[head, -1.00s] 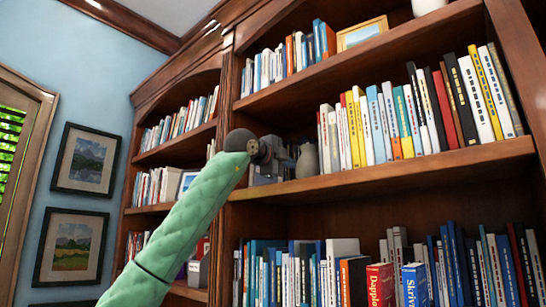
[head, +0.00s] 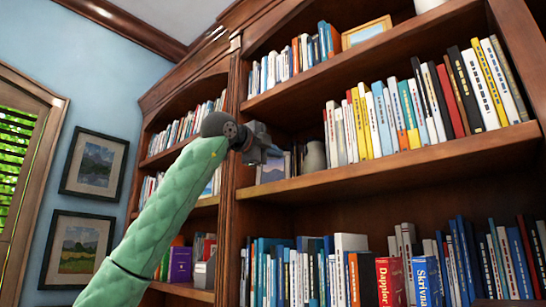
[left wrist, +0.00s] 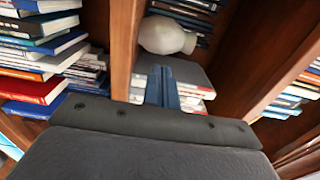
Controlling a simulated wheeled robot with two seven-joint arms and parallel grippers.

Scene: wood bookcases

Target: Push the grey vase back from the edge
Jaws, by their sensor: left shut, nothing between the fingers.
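The grey vase (head: 314,156) stands upright on the middle shelf (head: 380,169), just left of a row of books. Its left side is close to a small picture (head: 272,168) and partly hidden. It also shows, pale and turned sideways, at the top of the left wrist view (left wrist: 167,36). My left gripper (head: 272,152) is in front of the shelf, left of the vase and apart from it in the head view. Its fingers (left wrist: 163,86) are shut and empty, pointing toward the vase in the wrist view. My right gripper is not in view.
Books (head: 415,105) fill the shelf right of the vase. A wooden upright (head: 235,160) stands left of the gripper. More books (head: 300,275) fill the shelf below. A framed picture (head: 366,31) stands on the shelf above.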

